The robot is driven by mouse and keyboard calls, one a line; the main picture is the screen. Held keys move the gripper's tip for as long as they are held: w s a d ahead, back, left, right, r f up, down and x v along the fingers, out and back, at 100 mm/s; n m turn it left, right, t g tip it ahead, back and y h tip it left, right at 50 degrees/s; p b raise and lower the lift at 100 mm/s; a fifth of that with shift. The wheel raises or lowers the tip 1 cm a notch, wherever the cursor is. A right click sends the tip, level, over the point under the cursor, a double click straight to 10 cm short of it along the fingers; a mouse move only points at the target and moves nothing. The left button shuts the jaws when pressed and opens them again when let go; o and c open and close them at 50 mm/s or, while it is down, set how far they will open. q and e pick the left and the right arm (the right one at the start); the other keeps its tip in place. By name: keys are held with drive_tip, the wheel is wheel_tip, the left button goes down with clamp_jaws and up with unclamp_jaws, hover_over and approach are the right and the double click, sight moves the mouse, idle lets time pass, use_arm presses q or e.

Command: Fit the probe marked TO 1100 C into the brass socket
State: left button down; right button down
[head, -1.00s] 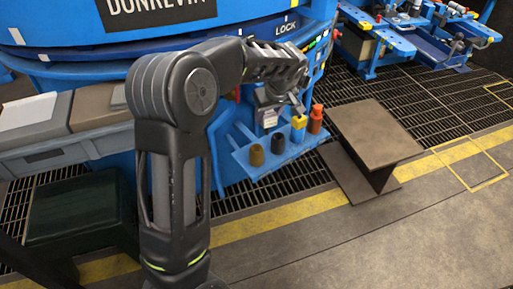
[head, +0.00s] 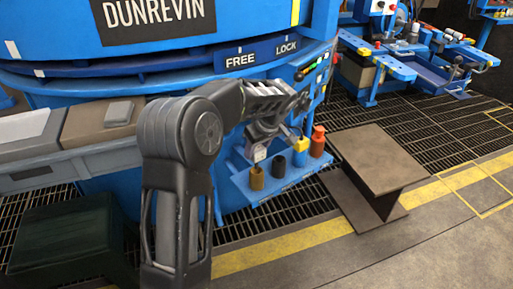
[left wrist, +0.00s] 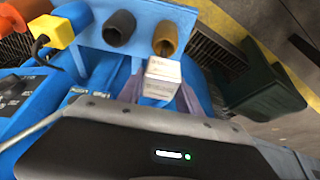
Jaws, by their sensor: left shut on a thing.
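My left gripper (head: 261,143) is shut on a probe with a white labelled block (head: 260,153); the block also shows in the left wrist view (left wrist: 162,78). Its lettering is too small to read. The brass socket (head: 256,178) is an open ochre cup at the left of the blue shelf, and it shows in the left wrist view (left wrist: 165,40) just beyond the block. The block is above the socket in the head view, apart from it. The probe's lower end is not clearly visible. My right gripper is out of view.
A black socket (head: 278,167) stands next to the brass one. A yellow-topped plug (head: 301,146) and an orange-red piece (head: 317,142) stand farther right on the blue shelf (head: 263,195). A brown stand (head: 382,160) is to the right. Grating floor lies around.

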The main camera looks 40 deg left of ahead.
sight(257, 169)
use_arm(q)
drive_tip(key=shift+f+b, duration=1.3)
drive_tip(key=shift+f, duration=0.95)
drive_tip(key=shift+d, duration=0.1)
drive_tip(key=shift+f+b, duration=0.65)
drive_tip(key=c, duration=1.1)
unclamp_jaws()
drive_tip(key=shift+r, duration=0.1)
drive_tip(key=shift+p+v, duration=2.85)
drive_tip(key=shift+v, duration=2.65)
drive_tip(key=shift+s, duration=0.1)
